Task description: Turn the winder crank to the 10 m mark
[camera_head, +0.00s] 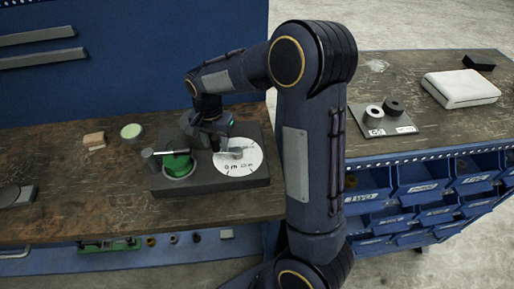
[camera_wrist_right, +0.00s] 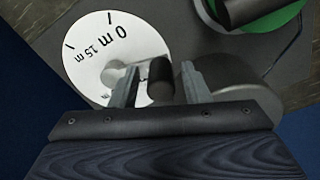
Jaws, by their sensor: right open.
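The winder is a dark grey block (camera_head: 207,183) on the wooden bench, with a green spool (camera_head: 177,165) at its left and a white dial (camera_head: 240,168) at its right. In the right wrist view the dial (camera_wrist_right: 92,62) shows the marks 0 m and 15 m; the 10 m mark cannot be made out. The crank has a pale arm (camera_wrist_right: 118,74) over the dial and a dark knob (camera_wrist_right: 160,80). My right gripper (camera_wrist_right: 158,86) is open, with one finger on each side of the knob; contact cannot be told. My left gripper is out of view.
A wooden block (camera_head: 94,140) and a round green-topped tin (camera_head: 131,131) stand left of the winder.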

